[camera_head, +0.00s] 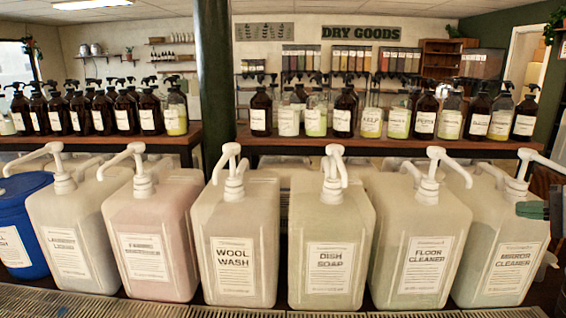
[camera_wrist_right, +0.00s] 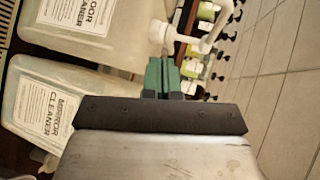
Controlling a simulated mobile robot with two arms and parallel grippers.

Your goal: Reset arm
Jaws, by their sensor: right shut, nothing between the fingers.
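My right gripper (camera_head: 531,210) shows at the right edge of the head view, beside the upper part of the mirror cleaner jug (camera_head: 500,250). Its green fingers are together and empty. In the right wrist view the gripper (camera_wrist_right: 163,68) points up the picture, with a white pump (camera_wrist_right: 172,35) near its tips; I cannot tell whether they touch. The floor cleaner jug (camera_head: 420,230) stands left of the mirror cleaner jug. My left gripper is not in view.
More white pump jugs stand in the row, including dish soap (camera_head: 332,215) and wool wash (camera_head: 240,205), with a blue bucket (camera_head: 24,215) at the left. Behind, a wooden shelf (camera_head: 380,143) holds several pump bottles. Bare floor (camera_wrist_right: 280,90) lies right in the wrist view.

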